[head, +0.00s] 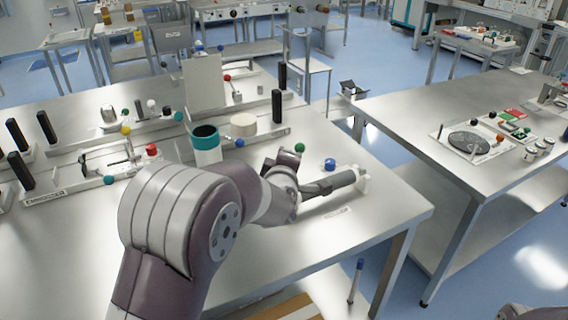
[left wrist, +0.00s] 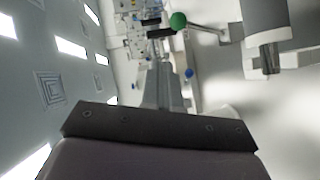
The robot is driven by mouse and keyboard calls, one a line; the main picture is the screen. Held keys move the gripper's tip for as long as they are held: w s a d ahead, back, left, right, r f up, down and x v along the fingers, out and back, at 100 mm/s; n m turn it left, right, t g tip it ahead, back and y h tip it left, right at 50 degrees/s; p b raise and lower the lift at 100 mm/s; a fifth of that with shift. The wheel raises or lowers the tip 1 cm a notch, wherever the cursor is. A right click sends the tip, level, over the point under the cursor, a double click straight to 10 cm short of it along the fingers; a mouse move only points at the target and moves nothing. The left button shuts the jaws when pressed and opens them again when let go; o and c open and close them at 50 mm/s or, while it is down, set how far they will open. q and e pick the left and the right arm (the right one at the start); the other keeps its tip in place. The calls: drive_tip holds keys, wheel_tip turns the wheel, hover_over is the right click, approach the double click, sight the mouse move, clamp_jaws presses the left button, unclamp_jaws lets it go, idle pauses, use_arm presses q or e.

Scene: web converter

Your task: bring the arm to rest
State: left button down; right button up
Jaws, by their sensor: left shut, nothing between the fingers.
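My left arm (head: 180,215) comes in from the lower left in the head view and reaches over the near steel bench. Its wrist (head: 280,190) is near the bench's right part, and its gripper is hard to make out there. In the left wrist view a dark mounting plate (left wrist: 160,130) crosses the bottom, with the pale, narrow left gripper (left wrist: 162,72) above it. The gripper is shut with nothing between the fingers. My right gripper is not in view.
The near bench (head: 385,205) carries a teal-banded cup (head: 206,150), a green ball (head: 300,147), a blue ball (head: 330,163) and black upright handles (head: 277,105). A second bench (head: 420,120) stands to the right across a gap.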

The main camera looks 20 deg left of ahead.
use_arm(q)
drive_tip(key=shift+s+d+r, duration=0.1)
drive_tip(key=shift+s+r, duration=0.15)
drive_tip(key=shift+s, duration=0.4)
drive_tip(key=shift+s+r, duration=0.2)
drive_tip(key=shift+s, duration=0.4)
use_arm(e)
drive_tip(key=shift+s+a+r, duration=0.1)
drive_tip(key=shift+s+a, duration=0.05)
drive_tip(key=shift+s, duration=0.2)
use_arm(q)
drive_tip(key=shift+s, duration=0.1)
